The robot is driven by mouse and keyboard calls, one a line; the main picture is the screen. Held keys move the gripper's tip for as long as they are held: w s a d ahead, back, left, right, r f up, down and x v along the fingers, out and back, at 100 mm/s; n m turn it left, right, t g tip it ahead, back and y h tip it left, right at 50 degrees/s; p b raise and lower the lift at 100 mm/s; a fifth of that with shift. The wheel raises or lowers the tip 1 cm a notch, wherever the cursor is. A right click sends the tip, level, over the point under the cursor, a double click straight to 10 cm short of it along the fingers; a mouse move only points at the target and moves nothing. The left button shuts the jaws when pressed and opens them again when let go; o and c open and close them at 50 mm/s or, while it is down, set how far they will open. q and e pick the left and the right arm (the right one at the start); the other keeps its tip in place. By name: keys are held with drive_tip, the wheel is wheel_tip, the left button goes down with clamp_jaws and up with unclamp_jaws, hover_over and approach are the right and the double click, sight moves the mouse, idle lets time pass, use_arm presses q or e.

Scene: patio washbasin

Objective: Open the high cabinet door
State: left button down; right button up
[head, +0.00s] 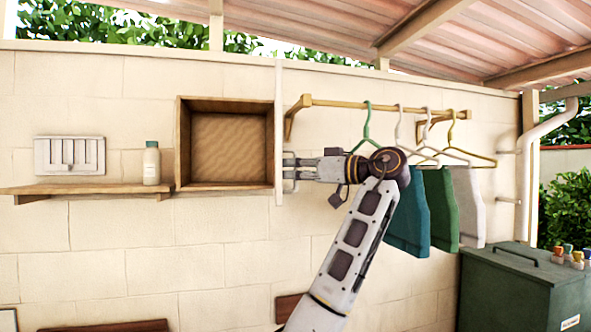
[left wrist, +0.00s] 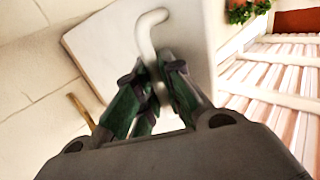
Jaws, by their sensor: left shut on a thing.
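The high cabinet (head: 180,147) is a wooden box on the wall, and its empty inside shows in the head view. Its white door (head: 278,110) is swung open and seen nearly edge-on at the cabinet's right side. My left gripper (head: 293,169) is right of the door, shut on the door's handle. In the left wrist view, the pale curved handle (left wrist: 148,28) runs down between the fingers of my left gripper (left wrist: 158,88), in front of the flat door panel (left wrist: 108,45). The gripped part of the handle is hidden by the fingers. My right gripper is not in view.
A clothes rail (head: 385,109) with hangers and hanging cloths is right of the cabinet, behind my left arm. A wooden shelf (head: 85,189) with a bottle (head: 151,164) is at left. A green box (head: 520,285) stands at lower right. The wall below the cabinet is mostly clear.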

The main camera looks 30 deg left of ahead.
use_arm(q)
drive_tip(key=c, duration=1.8)
unclamp_jaws()
drive_tip(key=shift+s, duration=0.1)
drive_tip(key=d, duration=0.8)
drive_tip(key=s+d, duration=0.1)
drive_tip(key=d, duration=0.3)
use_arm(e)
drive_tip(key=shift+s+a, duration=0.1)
